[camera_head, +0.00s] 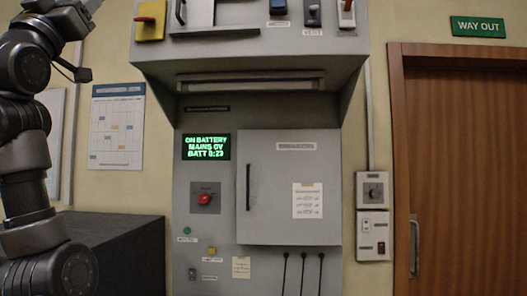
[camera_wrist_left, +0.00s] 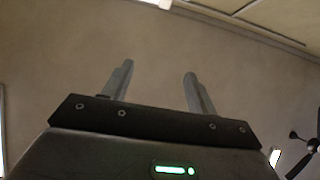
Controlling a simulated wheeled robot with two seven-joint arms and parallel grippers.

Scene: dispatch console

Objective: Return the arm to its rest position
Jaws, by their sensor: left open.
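My left arm (camera_head: 25,150) rises along the left edge of the head view, bent upward, with its upper end at the top left corner. My left gripper (camera_wrist_left: 158,70) shows in the left wrist view with its two fingers spread apart and nothing between them. It faces a plain beige surface, clear of any object. Its fingertips cannot be made out in the head view. My right arm and gripper are not in view.
A grey console (camera_head: 258,90) stands ahead, with a lit green display (camera_head: 206,147), a red knob (camera_head: 205,199) and a closed cabinet door (camera_head: 270,190). A dark box (camera_head: 120,245) stands beside my left arm. A wooden door (camera_head: 465,170) is at right. A fan (camera_wrist_left: 308,150) shows in the wrist view.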

